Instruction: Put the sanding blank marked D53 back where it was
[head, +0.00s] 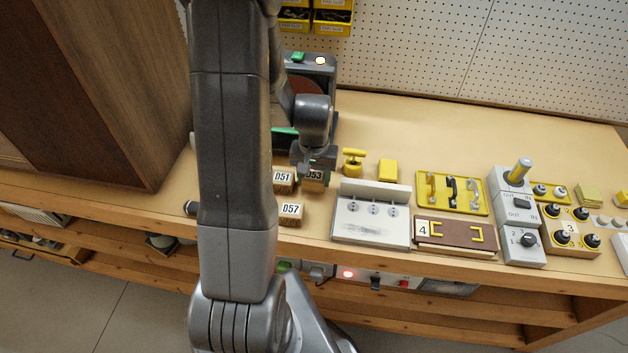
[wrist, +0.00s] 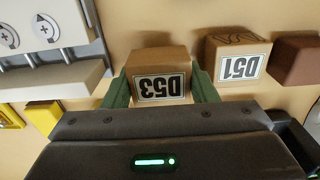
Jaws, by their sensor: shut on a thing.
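The sanding blank D53 (head: 314,177) is a small wooden block with a white label, on or just above the bench beside the D51 block. It also shows in the wrist view (wrist: 160,78), upside down, between two green fingers. My gripper (wrist: 160,90) is shut on it. In the head view my gripper (head: 315,168) is over the block and hides part of it. I cannot tell whether the block touches the bench.
Block D51 (head: 284,179) is close on the left and block D57 (head: 291,213) is nearer the front edge. A white fixture (head: 371,228) and yellow clamp (head: 354,161) stand to the right. A sander (head: 318,85) is behind. Bare bench lies between the blocks.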

